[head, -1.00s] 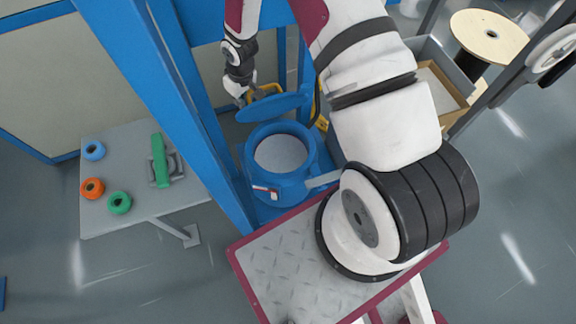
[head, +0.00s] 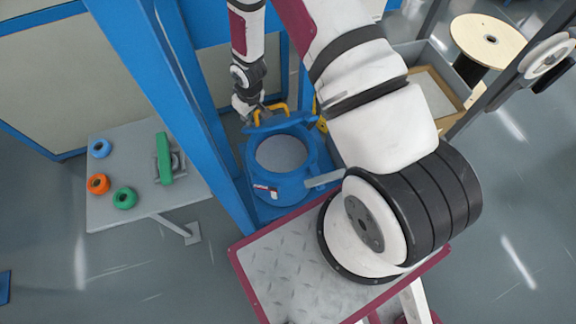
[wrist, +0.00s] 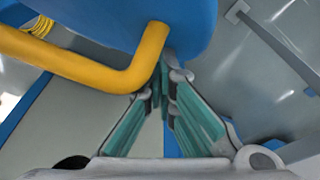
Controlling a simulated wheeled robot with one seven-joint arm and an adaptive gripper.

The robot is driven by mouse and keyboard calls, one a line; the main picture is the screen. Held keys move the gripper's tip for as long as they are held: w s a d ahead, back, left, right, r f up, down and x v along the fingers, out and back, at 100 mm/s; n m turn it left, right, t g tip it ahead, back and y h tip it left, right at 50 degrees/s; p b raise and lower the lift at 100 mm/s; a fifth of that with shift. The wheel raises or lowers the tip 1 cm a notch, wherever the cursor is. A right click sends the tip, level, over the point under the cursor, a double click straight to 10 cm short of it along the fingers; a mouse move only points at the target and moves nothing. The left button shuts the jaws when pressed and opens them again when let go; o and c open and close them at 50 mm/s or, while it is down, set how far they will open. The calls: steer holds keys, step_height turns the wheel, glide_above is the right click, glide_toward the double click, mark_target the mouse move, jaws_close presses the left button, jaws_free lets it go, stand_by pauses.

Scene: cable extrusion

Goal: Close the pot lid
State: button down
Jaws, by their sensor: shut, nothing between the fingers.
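The blue pot (head: 280,188) stands open, with a pale grey surface showing inside. Its blue lid (head: 287,124) is raised over the rear rim, tilted and seen nearly edge-on. A yellow handle (head: 282,108) is on the lid's far side. My gripper (head: 252,119) is at the lid's left rear, by the handle. In the wrist view my gripper (wrist: 167,82) is shut and empty. Its tips are close to the bend of the yellow handle (wrist: 130,78) and the blue lid (wrist: 192,28). I cannot tell whether they touch.
Blue frame posts (head: 205,130) rise left of the pot. A grey table (head: 130,210) at left holds orange, blue and green rolls and a green-handled tool. A box (head: 435,90) and a wooden spool (head: 490,38) stand at the back right.

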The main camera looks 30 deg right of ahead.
steer(key=shift+s+a+f+p, duration=0.2)
steer(key=shift+s+f, duration=0.25)
steer(key=shift+s, duration=0.15)
steer(key=shift+s+a+f+p, duration=0.1)
steer(key=shift+s+f+p, duration=0.05)
steer(key=shift+s+f, duration=0.4)
steer(key=s+f, duration=0.4)
steer(key=f, duration=0.5)
steer(key=shift+s+a, duration=0.4)
steer(key=shift+a, duration=0.05)
step_height(320, 180, up, 9)
steer(key=p, duration=0.3)
stand_by(0.6)
stand_by(0.4)
